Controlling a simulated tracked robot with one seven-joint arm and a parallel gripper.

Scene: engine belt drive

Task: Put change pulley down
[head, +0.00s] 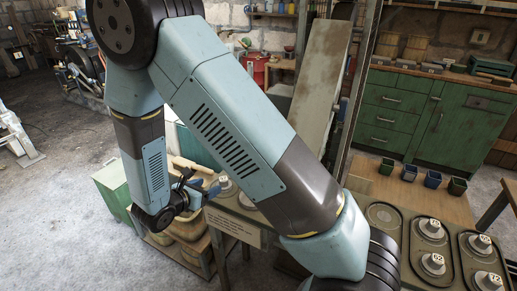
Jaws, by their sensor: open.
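My gripper (208,188) is open, low at the left of the bench, its jaws pointing right. Close to its tips is a grey stepped pulley (226,188) with a pale top; I cannot tell whether they touch. Another pulley (246,201) sits just right of it, partly hidden by my arm. More grey pulleys with numbered white tops stand at the right, such as one (431,229) and another (481,244), on plates with dark belt loops. I cannot tell which one is the change pulley. My arm hides the middle of the bench.
Several small coloured bins (432,179) line the bench's back edge. A paper sign (233,228) hangs at its front left. A tall leaning panel (322,75) stands behind. Green cabinets (420,118) are at the back right. Open concrete floor (70,210) lies at left.

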